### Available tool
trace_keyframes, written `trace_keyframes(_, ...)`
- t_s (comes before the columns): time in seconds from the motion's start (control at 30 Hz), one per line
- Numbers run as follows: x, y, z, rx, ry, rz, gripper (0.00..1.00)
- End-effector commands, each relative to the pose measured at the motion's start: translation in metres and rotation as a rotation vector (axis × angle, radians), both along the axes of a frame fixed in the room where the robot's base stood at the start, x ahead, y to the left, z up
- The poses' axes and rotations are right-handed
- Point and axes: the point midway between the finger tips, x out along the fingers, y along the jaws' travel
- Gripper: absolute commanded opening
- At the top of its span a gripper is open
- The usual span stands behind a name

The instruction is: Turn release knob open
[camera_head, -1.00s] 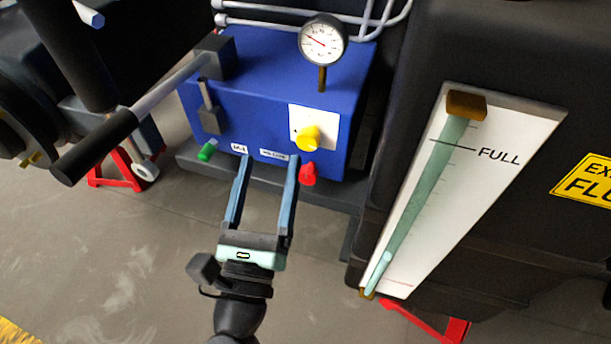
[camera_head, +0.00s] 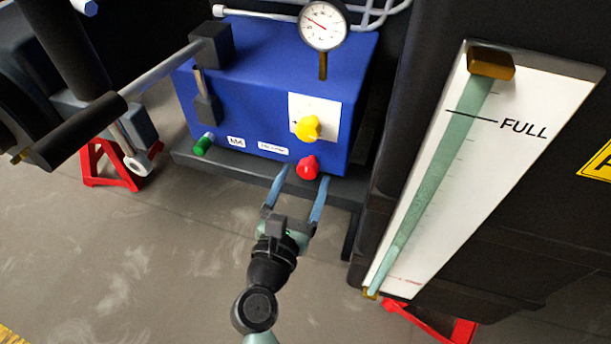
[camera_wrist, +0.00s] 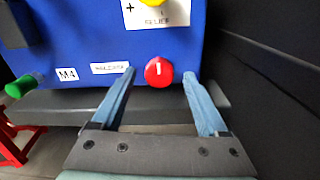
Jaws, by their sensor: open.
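A red knob (camera_head: 307,168) with a white mark sits low on the front of a blue box (camera_head: 235,115). In the wrist view the red knob (camera_wrist: 159,72) shows between my fingertips, with a gap on each side; its white mark stands nearly upright. A small label (camera_wrist: 110,68) left of it is too blurred to read. My gripper (camera_head: 305,177) is open, just in front of and below the knob, its two blue fingers pointing at the box. I cannot tell whether the tips reach past the knob's face.
A yellow knob (camera_head: 308,127) on a white plate is above the red one. A green knob (camera_head: 203,144) is at the box's lower left. A gauge (camera_head: 323,25) stands on top. A dark ledge (camera_head: 235,169) runs below; a dark tank with a level scale is right.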

Motion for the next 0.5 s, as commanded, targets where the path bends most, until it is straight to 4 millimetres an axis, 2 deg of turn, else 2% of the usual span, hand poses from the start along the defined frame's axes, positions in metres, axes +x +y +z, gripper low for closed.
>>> trace_keyframes(0.2,0.015,-0.004,0.0,0.0,-0.001,0.001,0.77)
trace_keyframes(0.5,0.017,-0.005,0.0,0.0,0.0,0.001,0.77)
